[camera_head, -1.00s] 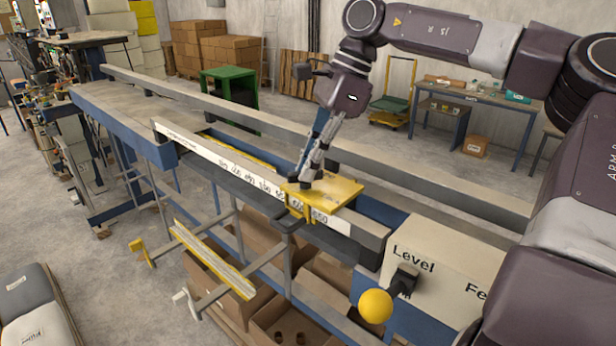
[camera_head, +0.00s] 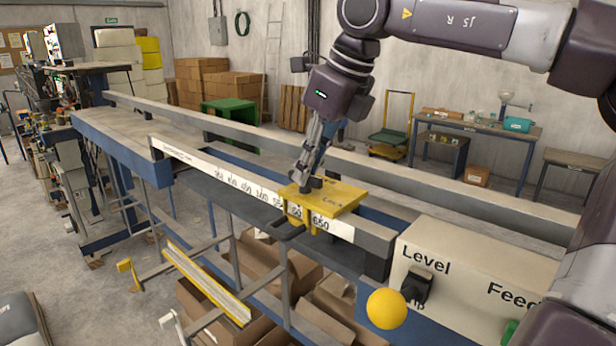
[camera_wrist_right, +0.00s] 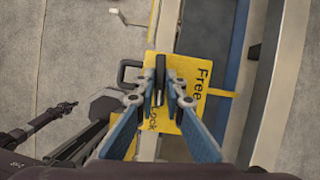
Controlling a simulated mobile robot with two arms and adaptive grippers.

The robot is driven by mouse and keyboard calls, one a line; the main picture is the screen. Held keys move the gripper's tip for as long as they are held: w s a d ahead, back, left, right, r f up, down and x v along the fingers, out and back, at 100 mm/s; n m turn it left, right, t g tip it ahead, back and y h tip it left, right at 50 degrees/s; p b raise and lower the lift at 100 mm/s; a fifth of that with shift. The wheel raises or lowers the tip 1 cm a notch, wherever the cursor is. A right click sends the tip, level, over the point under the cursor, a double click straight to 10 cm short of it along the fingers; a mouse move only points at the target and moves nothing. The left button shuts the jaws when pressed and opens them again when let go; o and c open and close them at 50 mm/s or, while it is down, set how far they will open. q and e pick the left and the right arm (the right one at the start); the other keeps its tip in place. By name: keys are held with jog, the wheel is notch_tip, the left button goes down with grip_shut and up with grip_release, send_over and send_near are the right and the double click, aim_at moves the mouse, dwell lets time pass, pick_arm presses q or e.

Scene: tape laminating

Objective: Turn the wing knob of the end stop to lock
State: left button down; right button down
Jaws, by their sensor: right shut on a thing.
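The end stop (camera_head: 345,193) is a yellow block seated on the scaled rail, with a dark handle loop on its near side. Its top carries the words Free and Lock, readable on the yellow plate (camera_wrist_right: 194,104) in the right wrist view. The dark wing knob (camera_wrist_right: 160,72) stands on this plate. My right gripper (camera_head: 306,184) comes down onto the plate from above, tilted, and is shut on the wing knob. The right wrist view shows the two fingertips (camera_wrist_right: 160,88) on either side of it, with the wing lengthwise between them. My left gripper is out of view.
The white number scale (camera_head: 230,185) runs along the rail. A box marked Level and Feed (camera_head: 455,265) stands right of the end stop, with a black switch and a yellow ball knob (camera_head: 386,309). A long grey rail (camera_head: 420,175) runs behind. Cardboard boxes lie below.

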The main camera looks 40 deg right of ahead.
jog(key=shift+m+b, duration=0.3)
jog(key=shift+m, duration=0.2)
dwell(0.3)
jog(key=c, duration=2)
grip_release()
jog(key=v, duration=1.2)
jog(key=shift+a, duration=0.3)
